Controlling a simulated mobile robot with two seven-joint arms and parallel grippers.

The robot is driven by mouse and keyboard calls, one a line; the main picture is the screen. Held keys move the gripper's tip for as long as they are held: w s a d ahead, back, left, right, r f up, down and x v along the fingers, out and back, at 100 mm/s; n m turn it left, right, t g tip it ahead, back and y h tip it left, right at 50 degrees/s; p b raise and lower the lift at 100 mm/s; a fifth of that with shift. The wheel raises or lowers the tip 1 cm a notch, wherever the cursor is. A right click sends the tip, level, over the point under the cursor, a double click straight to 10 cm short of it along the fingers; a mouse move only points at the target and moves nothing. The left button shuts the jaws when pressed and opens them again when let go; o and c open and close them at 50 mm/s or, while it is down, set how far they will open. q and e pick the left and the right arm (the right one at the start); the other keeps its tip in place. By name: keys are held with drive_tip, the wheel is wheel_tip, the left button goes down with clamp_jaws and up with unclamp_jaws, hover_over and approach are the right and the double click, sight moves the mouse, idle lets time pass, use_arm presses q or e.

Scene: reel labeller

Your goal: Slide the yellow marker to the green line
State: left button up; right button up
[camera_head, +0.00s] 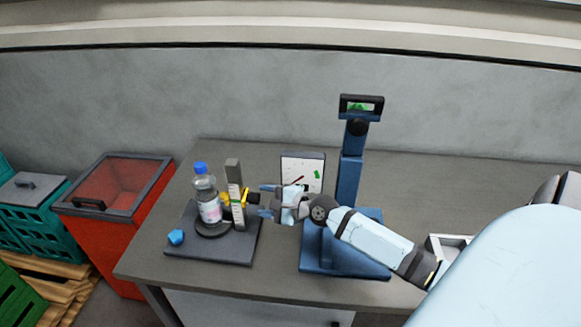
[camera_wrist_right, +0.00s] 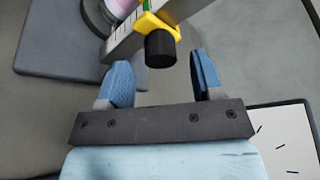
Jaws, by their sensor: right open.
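The yellow marker (camera_head: 246,197) sits on an upright white scale post (camera_head: 235,190) and carries a black knob (camera_head: 254,199). The green line (camera_head: 227,199) shows close to the marker's height; I cannot tell the exact gap. In the right wrist view the yellow marker (camera_wrist_right: 158,24) and its black knob (camera_wrist_right: 160,49) are ahead of my fingers, with a bit of green (camera_wrist_right: 147,5) behind. My right gripper (camera_head: 264,200) is open and empty, its fingertips just right of the knob. In the right wrist view its blue fingers (camera_wrist_right: 160,75) stand either side below the knob. My left gripper is out of view.
A bottle with a blue cap (camera_head: 207,200) stands beside the post on a dark base plate (camera_head: 200,254), with a blue knob (camera_head: 176,237) at front left. A red bin (camera_head: 130,205) is left of the table.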

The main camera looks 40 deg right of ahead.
drive_tip(key=b+v, duration=0.1)
drive_tip(key=v, duration=1)
drive_tip(key=shift+s, duration=0.2)
drive_tip(key=shift+d+r, duration=0.1)
